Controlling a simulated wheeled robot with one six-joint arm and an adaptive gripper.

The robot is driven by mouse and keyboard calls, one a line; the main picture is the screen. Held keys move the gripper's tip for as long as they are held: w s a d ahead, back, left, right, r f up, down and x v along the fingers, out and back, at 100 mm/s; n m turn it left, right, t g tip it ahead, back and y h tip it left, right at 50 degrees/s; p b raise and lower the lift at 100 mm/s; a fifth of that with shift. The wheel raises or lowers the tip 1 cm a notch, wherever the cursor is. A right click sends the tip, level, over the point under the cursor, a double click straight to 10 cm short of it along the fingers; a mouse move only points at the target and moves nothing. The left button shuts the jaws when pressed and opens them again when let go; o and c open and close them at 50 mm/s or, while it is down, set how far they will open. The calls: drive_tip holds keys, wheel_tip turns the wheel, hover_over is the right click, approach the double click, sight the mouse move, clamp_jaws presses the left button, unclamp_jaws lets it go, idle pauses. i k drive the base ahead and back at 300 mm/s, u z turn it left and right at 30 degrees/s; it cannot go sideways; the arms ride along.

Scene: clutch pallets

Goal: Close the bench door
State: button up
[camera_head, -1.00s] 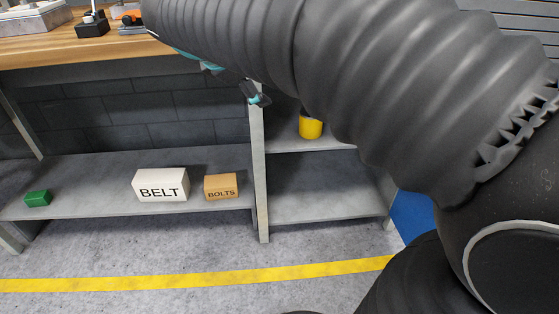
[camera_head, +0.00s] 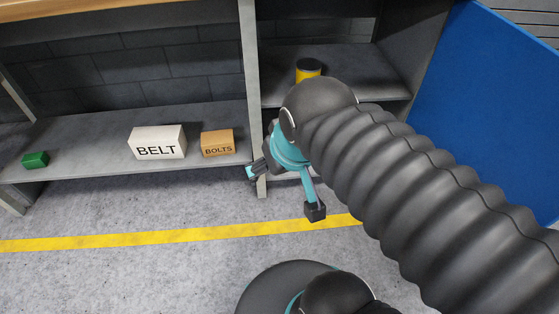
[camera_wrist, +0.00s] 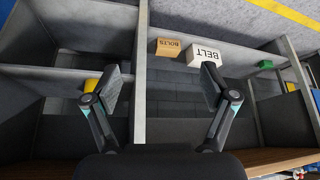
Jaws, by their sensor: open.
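The bench door is a blue panel (camera_head: 490,105) standing open at the right of the bench in the head view. In the wrist view my spread fingers (camera_wrist: 162,83) face the bench, which appears upside down. I cannot make out the door there.
A yellow can (camera_head: 308,70) stands on the compartment shelf. A white BELT box (camera_head: 157,142), an orange BOLTS box (camera_head: 217,144) and a green box (camera_head: 35,160) sit on the lower left shelf. Floor in front is clear around a yellow line (camera_head: 150,241).

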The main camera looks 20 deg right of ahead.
sight(487, 96)
drive_tip(key=u, duration=1.85)
drive_tip(key=k, duration=2.9)
drive_tip(key=z, duration=1.4)
drive_tip(key=i, duration=0.45)
drive_tip(key=z, duration=0.25)
drive_tip(key=k, duration=1)
drive_tip(key=z, duration=0.15)
